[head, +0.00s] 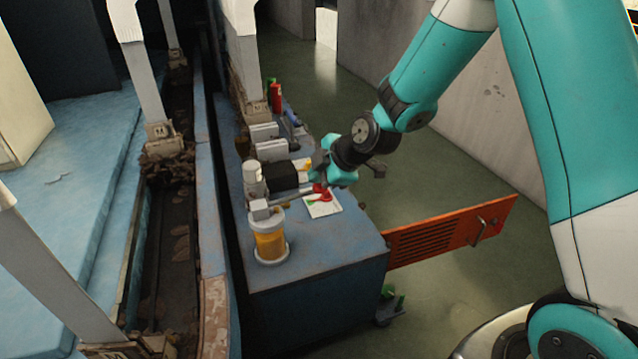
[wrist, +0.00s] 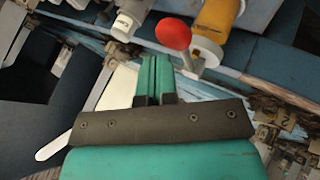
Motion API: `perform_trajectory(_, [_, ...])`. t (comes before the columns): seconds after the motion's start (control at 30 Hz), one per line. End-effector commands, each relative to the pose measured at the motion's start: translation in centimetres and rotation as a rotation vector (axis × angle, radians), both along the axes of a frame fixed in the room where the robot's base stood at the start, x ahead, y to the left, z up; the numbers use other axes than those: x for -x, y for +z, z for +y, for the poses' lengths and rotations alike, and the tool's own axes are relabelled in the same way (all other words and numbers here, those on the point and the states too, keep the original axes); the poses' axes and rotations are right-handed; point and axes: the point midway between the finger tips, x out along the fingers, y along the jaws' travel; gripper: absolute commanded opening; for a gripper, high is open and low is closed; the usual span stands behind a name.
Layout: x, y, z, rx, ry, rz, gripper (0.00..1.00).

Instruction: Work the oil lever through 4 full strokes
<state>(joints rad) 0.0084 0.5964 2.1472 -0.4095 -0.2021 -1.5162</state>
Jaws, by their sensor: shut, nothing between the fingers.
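The oil lever (head: 296,194) is a thin grey rod running right from the grey block on top of the oil pump. Its red knob (head: 320,188) is at the free end; the knob shows large in the wrist view (wrist: 173,34). The pump's amber oil reservoir (head: 270,243) stands on the near end of the blue cabinet top; it also shows in the wrist view (wrist: 216,18). My gripper (head: 324,176) is beside the knob, with its teal fingers (wrist: 155,62) together and empty. In the wrist view the knob lies just beyond the fingertips; contact cannot be told.
A white card (head: 330,209) lies under the knob on the blue cabinet (head: 345,245). A black box (head: 280,177), white boxes (head: 272,150) and a red bottle (head: 276,96) stand farther back. An orange louvred door (head: 440,240) sticks out to the right. Open floor lies beyond.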

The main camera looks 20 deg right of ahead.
Motion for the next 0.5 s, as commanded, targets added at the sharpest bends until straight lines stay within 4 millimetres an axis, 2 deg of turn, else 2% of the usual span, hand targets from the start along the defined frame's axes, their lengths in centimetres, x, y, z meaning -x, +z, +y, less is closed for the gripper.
perform_trajectory(0.5, [0.01, -0.7, -0.08, 0.0, 0.0, 0.0, 0.0])
